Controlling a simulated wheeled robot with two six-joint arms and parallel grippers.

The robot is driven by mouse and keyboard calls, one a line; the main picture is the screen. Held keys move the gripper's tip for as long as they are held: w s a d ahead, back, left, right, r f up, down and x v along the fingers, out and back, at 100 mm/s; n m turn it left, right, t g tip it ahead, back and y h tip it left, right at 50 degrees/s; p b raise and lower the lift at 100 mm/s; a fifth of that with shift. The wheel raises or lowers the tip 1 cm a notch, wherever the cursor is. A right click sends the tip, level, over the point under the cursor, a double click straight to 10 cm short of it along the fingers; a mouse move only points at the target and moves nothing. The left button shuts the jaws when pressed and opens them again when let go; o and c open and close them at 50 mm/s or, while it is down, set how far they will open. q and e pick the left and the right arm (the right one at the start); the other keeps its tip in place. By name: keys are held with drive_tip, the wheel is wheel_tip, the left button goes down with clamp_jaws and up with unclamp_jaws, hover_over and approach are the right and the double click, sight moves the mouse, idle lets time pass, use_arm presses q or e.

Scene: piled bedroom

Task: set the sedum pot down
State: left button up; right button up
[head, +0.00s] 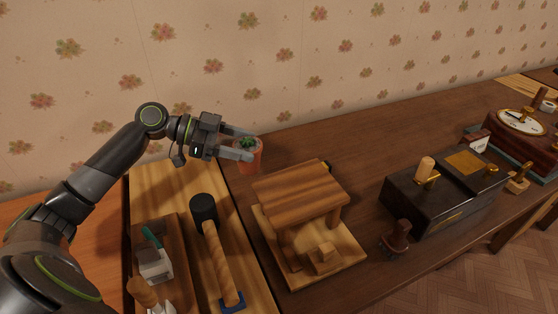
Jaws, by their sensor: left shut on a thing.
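The sedum pot (252,161) is a small terracotta pot with green leaves on top. It is near the back of the surface, close to the wall, and looks upright. My left gripper (246,146) comes in from the left and is shut on the pot, one finger on each side of it near the rim. I cannot tell whether the pot's base touches the dark table (330,143) beneath it. My right gripper is not in view.
A wooden roofed stand (300,188) is just in front of the pot. A mallet (205,212) and a tool tray (172,232) lie at the left. A black box (422,207) and a clock (520,121) stand at right. The table behind the stand is clear.

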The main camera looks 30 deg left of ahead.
use_arm(q)
wheel_tip(320, 180, down, 10)
drive_tip(key=shift+r, duration=0.1)
drive_tip(key=o, duration=1.1)
drive_tip(key=shift+a+r, duration=0.15)
drive_tip(key=v, duration=1.1)
drive_tip(key=shift+s+a+r, duration=0.2)
drive_tip(key=shift+a, duration=0.1)
